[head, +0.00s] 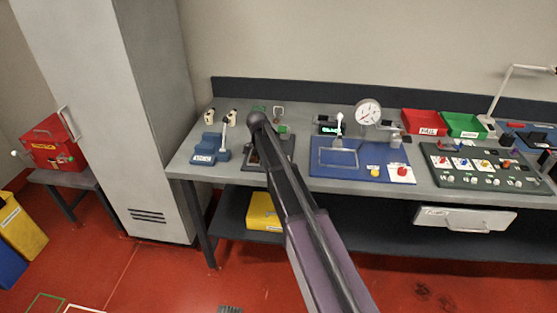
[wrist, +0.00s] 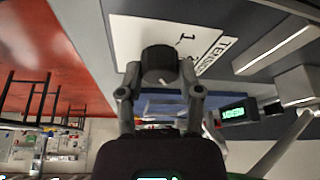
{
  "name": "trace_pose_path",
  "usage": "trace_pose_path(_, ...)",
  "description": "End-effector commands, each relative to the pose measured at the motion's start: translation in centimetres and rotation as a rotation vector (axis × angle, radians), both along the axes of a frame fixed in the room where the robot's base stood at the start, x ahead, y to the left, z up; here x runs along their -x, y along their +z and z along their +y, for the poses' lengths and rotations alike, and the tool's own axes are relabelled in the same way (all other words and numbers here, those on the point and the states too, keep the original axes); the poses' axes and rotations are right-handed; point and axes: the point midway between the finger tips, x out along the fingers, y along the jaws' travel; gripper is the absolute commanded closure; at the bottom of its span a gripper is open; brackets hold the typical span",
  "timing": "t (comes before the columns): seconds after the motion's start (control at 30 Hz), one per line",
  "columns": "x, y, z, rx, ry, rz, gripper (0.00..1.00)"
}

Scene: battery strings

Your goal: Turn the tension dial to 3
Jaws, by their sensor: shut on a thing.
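The tension dial (wrist: 158,62) is a dark round knob in the wrist view, in front of a white label plate (wrist: 125,35). The plate carries a "1" and the partly visible word "TENSION". My gripper (wrist: 160,82) has one finger on each side of the knob and is shut on it. No pointer mark shows on the knob, so its setting cannot be read. The other numbers are hidden or out of view. In the head view my arm crosses the bench, and neither the dial nor my fingertips can be made out.
A lit green display (head: 328,128) and a round gauge (head: 368,112) stand right of my arm, by a blue board (head: 345,172). A blue block-like fixture (head: 208,148) sits to the left. Red (head: 425,122) and green (head: 464,125) bins stand farther right. Open red floor lies in front.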

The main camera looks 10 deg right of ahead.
Motion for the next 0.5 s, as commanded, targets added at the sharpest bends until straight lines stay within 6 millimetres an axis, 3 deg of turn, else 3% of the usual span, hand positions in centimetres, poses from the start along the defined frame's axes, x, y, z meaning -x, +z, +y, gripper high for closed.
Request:
trace_pose_path(0.2, 0.38, -0.06, -0.16, 0.001, -0.004, 0.006, 1.00)
trace_pose_path(0.23, 0.38, -0.06, -0.16, 0.001, -0.004, 0.007, 0.51)
trace_pose_path(0.3, 0.37, -0.06, -0.16, 0.001, -0.004, 0.006, 0.30)
trace_pose_path(0.33, 0.35, -0.06, -0.16, 0.001, -0.004, 0.006, 0.21)
trace_pose_path(0.37, 0.33, -0.06, -0.15, 0.001, -0.002, 0.006, 0.19)
trace_pose_path(0.5, 0.23, -0.04, -0.10, 0.000, -0.002, 0.004, 0.19)
